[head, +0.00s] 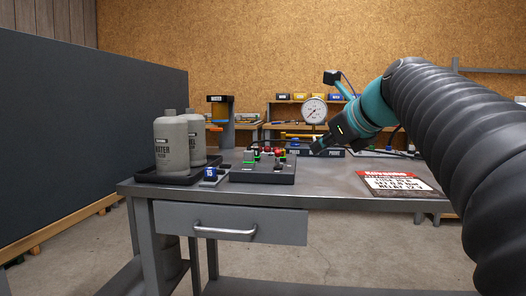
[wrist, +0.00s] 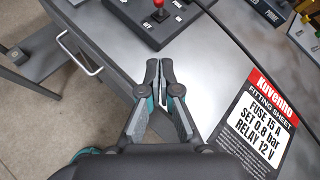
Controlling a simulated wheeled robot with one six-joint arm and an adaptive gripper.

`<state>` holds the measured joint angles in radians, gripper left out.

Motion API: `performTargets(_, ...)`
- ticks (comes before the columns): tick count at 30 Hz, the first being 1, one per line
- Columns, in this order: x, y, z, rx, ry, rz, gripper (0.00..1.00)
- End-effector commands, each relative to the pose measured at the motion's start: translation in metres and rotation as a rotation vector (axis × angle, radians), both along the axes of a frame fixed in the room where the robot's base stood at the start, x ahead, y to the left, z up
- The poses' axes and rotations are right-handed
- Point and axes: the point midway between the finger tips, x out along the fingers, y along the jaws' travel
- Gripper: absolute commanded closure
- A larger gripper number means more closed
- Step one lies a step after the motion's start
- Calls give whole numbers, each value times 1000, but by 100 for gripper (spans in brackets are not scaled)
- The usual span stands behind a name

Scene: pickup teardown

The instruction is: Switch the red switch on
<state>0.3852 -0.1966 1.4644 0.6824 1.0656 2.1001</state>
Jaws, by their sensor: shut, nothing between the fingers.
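A dark control box (head: 262,178) with several small red, green and other coloured parts stands on the grey workbench. In the head view I cannot tell which red part is the switch. In the wrist view a red-knobbed toggle (wrist: 158,14) stands on the near part of the box (wrist: 182,22), at the top edge of the picture. Its on or off position is not clear. My gripper (wrist: 159,62) is shut and empty over the bare bench top, short of the box and apart from the toggle. In the head view my gripper (head: 318,150) is right of the box.
Grey bottles (head: 172,142) stand in a black tray at the bench's left. A printed fitting sheet (head: 392,183) lies at the right. A dark unit (head: 322,154) and a round gauge (head: 314,110) are behind. A black cable (wrist: 235,40) crosses right of the box.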

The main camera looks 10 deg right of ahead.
Motion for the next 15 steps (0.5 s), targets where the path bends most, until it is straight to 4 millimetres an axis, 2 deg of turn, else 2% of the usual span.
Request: performTargets(15, 73, 24, -47, 1, 3, 3, 100)
